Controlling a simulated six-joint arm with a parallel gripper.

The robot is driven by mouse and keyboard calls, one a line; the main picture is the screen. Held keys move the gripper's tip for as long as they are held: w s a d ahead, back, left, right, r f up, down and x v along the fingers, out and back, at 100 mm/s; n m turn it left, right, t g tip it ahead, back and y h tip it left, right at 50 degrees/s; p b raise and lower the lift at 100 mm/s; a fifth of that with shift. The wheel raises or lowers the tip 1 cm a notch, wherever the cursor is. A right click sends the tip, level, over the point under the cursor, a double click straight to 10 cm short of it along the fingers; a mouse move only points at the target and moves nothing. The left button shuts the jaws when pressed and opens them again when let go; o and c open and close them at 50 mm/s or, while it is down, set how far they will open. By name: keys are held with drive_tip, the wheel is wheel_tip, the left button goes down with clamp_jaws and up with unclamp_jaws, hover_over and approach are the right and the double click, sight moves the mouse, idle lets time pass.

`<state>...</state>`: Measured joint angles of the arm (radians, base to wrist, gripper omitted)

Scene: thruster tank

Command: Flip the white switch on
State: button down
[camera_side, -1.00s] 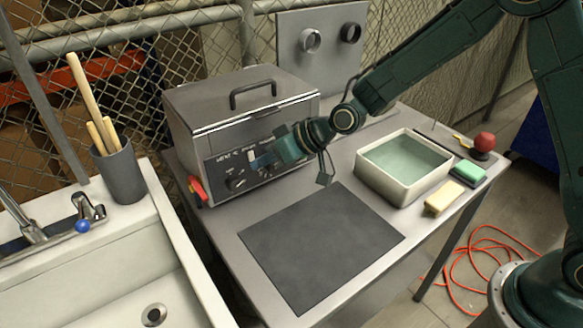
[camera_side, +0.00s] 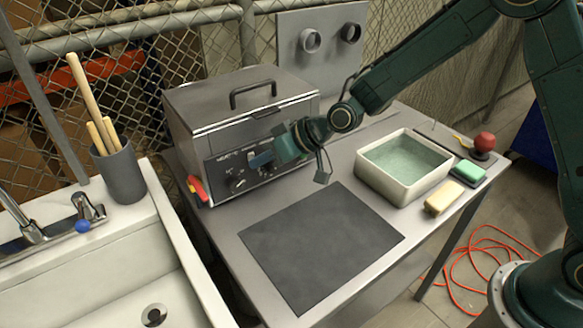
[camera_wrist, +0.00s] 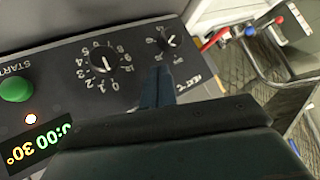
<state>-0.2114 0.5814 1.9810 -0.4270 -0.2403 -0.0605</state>
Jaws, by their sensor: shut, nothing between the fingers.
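The tank (camera_side: 240,100) is a steel box with a lid and a dark control panel (camera_side: 222,170) on its front. My gripper (camera_side: 260,162) is shut and empty, its blue-green fingertips at the panel. The white switch (camera_side: 251,155) shows as a small pale patch just above the fingertips in the side view; its position is too small to tell. In the wrist view, my closed fingers (camera_wrist: 158,78) lie close over the panel below a small dial (camera_wrist: 170,42). I cannot make out the switch there, and cannot tell whether the fingers touch it.
The panel also has a numbered dial (camera_wrist: 104,60), a green START button (camera_wrist: 15,88), a lit light (camera_wrist: 31,119) and a display (camera_wrist: 38,146). A red-handled part (camera_side: 198,188) sits at the tank's left corner. A basin (camera_side: 395,190) stands right; a dark mat (camera_side: 320,245) lies in front.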

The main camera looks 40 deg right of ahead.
drive_tip(key=shift+s, duration=0.2)
drive_tip(key=shift+s+r, duration=0.15)
drive_tip(key=shift+s, duration=0.4)
drive_tip(key=shift+s, duration=0.15)
drive_tip(key=shift+s+r, duration=0.25)
drive_tip(key=shift+s, duration=0.9)
drive_tip(key=shift+s+r, duration=0.25)
drive_tip(key=shift+s, duration=0.9)
drive_tip(key=s+d+r+h, duration=0.4)
drive_tip(key=s+d+r, duration=0.7)
drive_tip(key=d+r, duration=0.15)
drive_tip(key=s+d+r+m+g+h, duration=0.1)
drive_tip(key=s+d, duration=0.3)
drive_tip(key=s, duration=0.4)
drive_tip(key=s+d+r+m+g+h, duration=0.1)
drive_tip(key=s+d+m+h, duration=0.1)
drive_tip(key=s+d, duration=0.3)
drive_tip(key=s+m, duration=0.1)
drive_tip(key=s, duration=0.3)
drive_tip(key=shift+d, duration=0.25)
